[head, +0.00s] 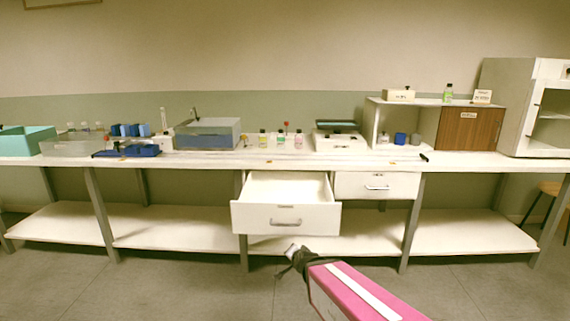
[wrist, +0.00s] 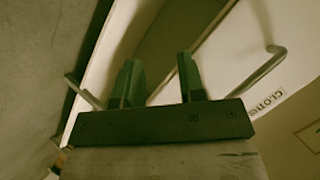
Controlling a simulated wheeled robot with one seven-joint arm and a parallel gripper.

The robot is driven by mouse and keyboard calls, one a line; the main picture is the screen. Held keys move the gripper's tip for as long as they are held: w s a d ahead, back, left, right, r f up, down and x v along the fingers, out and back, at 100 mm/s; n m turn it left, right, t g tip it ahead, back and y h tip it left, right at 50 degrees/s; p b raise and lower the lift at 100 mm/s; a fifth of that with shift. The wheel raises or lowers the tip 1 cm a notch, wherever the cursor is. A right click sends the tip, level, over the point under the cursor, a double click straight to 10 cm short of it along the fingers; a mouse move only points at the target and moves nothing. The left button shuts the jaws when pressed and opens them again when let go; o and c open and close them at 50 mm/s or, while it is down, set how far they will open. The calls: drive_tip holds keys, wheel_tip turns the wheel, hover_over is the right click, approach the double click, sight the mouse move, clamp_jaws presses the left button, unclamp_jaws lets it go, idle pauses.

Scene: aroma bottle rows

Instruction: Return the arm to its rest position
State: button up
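My pink arm (head: 352,292) reaches up from the lower right in the head view, low in front of the bench. My gripper (head: 290,250) is just below the front of the pulled-out white drawer (head: 262,218). In the wrist view the two dark fingers of my gripper (wrist: 159,80) stand apart with nothing held between them. A pale front with a grey handle (wrist: 262,70) and a label reading "CLOTHS" (wrist: 266,102) shows beyond the fingers. Whether the gripper touches the drawer front cannot be told.
A shut drawer (head: 376,186) sits right of the open one. Bench legs (head: 411,222) and a lower shelf (head: 180,232) lie behind. Small bottles (head: 280,139), a balance (head: 338,142) and blue racks (head: 130,130) stand on the bench. The floor (head: 180,285) left of my arm is clear.

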drive_tip(key=s+d+f+n+g+h, duration=0.1)
drive_tip(key=s+d+n+g, duration=0.2)
drive_tip(key=s+d+g, duration=0.2)
drive_tip(key=s+d+f+n+g+h, duration=0.1)
drive_tip(key=s+d+n+g, duration=0.3)
drive_tip(key=d, duration=0.6)
drive_tip(key=shift+s+d+g+h, duration=0.3)
drive_tip(key=shift+s+g+h, duration=0.2)
drive_tip(key=shift+s+g, duration=0.55)
drive_tip(key=shift+w, duration=0.2)
